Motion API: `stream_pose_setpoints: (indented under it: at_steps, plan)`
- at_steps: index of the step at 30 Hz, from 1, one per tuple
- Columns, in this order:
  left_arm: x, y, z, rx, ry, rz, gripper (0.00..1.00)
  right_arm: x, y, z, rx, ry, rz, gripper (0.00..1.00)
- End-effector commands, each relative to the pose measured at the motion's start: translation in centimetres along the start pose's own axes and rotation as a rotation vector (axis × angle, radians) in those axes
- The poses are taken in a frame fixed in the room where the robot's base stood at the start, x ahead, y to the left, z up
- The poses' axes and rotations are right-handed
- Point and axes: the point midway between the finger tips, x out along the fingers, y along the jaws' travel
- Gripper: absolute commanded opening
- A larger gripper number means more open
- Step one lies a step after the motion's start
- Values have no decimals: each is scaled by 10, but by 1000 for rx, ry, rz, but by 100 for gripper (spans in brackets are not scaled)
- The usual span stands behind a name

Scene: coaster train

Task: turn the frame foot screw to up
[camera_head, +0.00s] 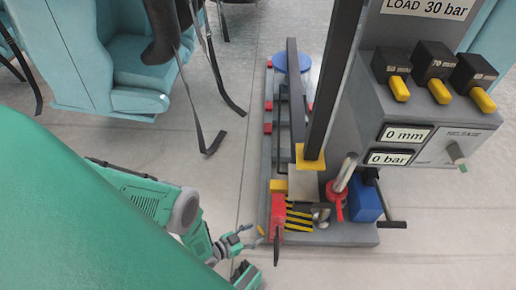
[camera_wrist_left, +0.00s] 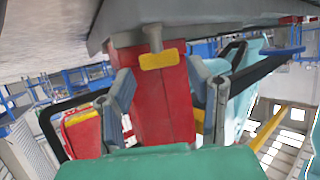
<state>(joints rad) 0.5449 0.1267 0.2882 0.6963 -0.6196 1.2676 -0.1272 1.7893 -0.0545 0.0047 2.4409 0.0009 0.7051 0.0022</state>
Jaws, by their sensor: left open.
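My left gripper (camera_head: 252,253) is open beside the front left corner of the grey machine base (camera_head: 345,236). In the left wrist view its two fingers (camera_wrist_left: 168,88) stand on either side of a red block (camera_wrist_left: 168,110). A small yellow bar (camera_wrist_left: 163,60) on a short grey stem (camera_wrist_left: 154,37) sits in front of that block, under a grey plate. This looks like the frame foot screw, but I cannot be sure. In the head view, a red part (camera_head: 278,212) at that corner is close to the fingertips. Contact cannot be told. My right gripper is not in view.
A control box with yellow-tipped levers (camera_head: 438,90) and display plates stands at the right. A dark post (camera_head: 333,80), a red-based rod (camera_head: 336,198) and a blue block (camera_head: 365,200) rise from the base. Teal seats (camera_head: 120,60) with hanging straps are at the upper left.

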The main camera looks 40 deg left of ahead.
Motion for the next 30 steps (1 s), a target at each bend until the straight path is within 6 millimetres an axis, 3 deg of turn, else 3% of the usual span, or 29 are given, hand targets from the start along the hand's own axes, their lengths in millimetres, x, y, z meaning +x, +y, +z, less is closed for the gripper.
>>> stream_pose_setpoints:
  at_steps: [6,16,17,19,20,30]
  plan:
    - [23,1,1,-1,-1,1,47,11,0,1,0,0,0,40]
    - [26,1,0,-1,-1,0,47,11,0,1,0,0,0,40]
    - [26,1,0,-1,-1,0,40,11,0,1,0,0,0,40]
    - [25,0,0,-1,-1,0,15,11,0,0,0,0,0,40]
    - [25,0,0,-1,-1,0,9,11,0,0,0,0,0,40]
    - [26,2,0,-43,-1,-101,9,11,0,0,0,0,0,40]
